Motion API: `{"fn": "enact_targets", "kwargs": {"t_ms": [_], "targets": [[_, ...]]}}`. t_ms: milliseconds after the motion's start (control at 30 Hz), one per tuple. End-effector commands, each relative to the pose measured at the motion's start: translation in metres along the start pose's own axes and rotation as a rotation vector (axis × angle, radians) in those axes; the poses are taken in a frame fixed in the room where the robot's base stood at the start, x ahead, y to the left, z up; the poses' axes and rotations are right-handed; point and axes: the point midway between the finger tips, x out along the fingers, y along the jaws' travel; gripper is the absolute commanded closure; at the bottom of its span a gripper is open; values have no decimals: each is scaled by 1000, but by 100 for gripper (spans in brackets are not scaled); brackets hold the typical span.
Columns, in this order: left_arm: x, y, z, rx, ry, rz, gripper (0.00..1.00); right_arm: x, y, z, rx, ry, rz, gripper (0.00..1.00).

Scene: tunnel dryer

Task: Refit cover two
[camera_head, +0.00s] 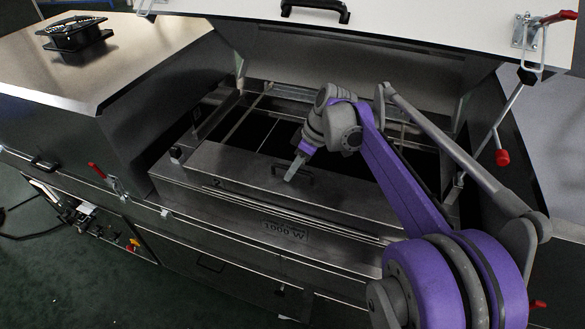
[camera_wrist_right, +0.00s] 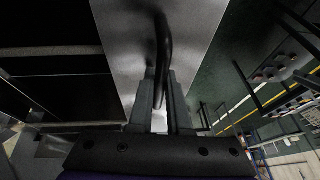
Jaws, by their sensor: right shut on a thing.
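Cover two (camera_head: 235,167) is a grey metal panel marked "2", lying along the front of the open dryer bay. Its black bar handle (camera_head: 277,170) stands on its top face. My right gripper (camera_head: 291,178) reaches down from the right and is shut on the handle. In the right wrist view the handle (camera_wrist_right: 162,45) runs between the two fingers (camera_wrist_right: 160,85), with the bare metal of the cover (camera_wrist_right: 115,30) behind it. I cannot tell whether the cover sits flush in its seat. My left gripper is not in view.
The white lid (camera_head: 410,20) stands raised above the bay, with a red-handled clamp (camera_head: 555,19) at its right. Dark framed openings (camera_head: 255,133) lie behind the cover. A black fan unit (camera_head: 73,35) rests on the left housing. A front plate (camera_head: 284,229) reads 1000 W.

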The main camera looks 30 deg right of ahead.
Motion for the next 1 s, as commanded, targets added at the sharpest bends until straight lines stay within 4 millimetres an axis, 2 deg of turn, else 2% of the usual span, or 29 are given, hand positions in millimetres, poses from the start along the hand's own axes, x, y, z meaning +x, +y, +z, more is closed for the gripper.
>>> {"fn": "enact_targets", "kwargs": {"t_ms": [33, 67, 233, 500, 633, 767, 1000], "targets": [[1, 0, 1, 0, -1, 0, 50, 1, 0, 0, 0, 1, 0, 100], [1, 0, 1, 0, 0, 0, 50, 1, 0, 0, 0, 1, 0, 80], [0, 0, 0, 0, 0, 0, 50, 1, 0, 0, 0, 1, 0, 50], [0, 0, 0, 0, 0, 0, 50, 1, 0, 0, 0, -1, 0, 49], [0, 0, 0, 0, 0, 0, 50, -7, 1, 0, 1, 0, 1, 49], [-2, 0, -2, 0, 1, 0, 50, -28, 0, 0, 2, 0, 0, 49], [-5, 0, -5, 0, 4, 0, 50, -77, 1, 0, 3, 1, 1, 49]]}}
